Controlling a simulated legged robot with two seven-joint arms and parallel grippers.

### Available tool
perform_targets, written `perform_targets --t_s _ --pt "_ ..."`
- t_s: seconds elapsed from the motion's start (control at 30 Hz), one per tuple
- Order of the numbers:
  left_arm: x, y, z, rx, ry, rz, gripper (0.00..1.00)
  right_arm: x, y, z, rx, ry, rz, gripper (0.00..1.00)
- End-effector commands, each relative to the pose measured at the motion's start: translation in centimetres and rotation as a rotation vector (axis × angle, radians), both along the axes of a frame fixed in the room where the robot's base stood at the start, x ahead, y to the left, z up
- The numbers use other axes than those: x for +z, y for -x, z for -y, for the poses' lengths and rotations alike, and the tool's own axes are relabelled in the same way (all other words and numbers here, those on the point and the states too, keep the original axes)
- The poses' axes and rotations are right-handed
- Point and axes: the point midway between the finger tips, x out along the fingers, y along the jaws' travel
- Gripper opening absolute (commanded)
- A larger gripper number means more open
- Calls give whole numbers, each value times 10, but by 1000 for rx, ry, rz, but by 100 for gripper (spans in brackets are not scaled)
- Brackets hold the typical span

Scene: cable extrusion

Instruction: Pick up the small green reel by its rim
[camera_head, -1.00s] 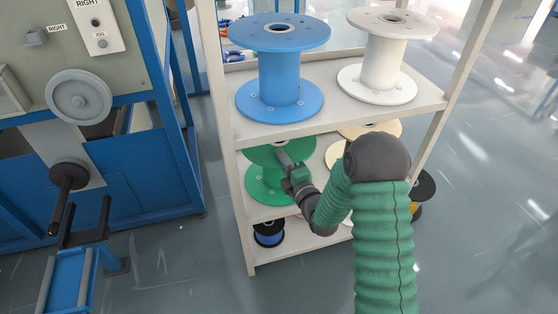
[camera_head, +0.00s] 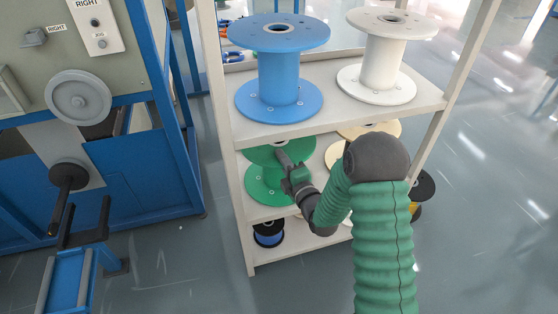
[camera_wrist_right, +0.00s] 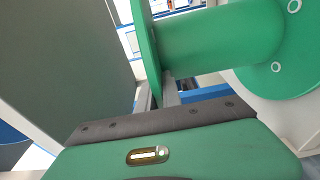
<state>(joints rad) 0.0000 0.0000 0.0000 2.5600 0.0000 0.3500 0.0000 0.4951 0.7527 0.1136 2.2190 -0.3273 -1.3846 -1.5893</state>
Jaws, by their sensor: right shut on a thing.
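The small green reel (camera_head: 265,186) stands upright on the middle shelf, on the left side. Its upper rim is partly hidden by the shelf above and by my arm. My right gripper (camera_head: 284,160) reaches in from the front and is shut on the reel's upper rim. In the right wrist view the reel (camera_wrist_right: 225,42) fills the upper right. The gripper's fingers (camera_wrist_right: 158,98) lie on either side of the green flange there. My left gripper is not in view.
A blue reel (camera_head: 279,70) and a white reel (camera_head: 383,55) stand on the upper shelf (camera_head: 335,112). A cream reel (camera_head: 335,153) is right of the green one, partly behind my arm. A small blue-and-black spool (camera_head: 268,233) sits below. A blue machine (camera_head: 140,165) stands at the left.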

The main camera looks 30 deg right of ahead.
Motion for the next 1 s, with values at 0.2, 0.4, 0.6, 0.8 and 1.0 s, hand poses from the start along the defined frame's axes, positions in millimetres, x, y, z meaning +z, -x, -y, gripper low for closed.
perform_targets --t_s 0.2,0.4,0.6,0.8,1.0 --pt "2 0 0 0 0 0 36 0 1 0 1 -1 -6 0" --pt "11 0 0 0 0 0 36 17 1 0 0 1 -2 0" --pt "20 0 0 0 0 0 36 32 0 0 1 1 2 0" --pt "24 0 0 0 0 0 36 36 8 -1 0 1 0 0" --pt "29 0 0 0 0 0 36 37 28 -2 -1 0 0 0"
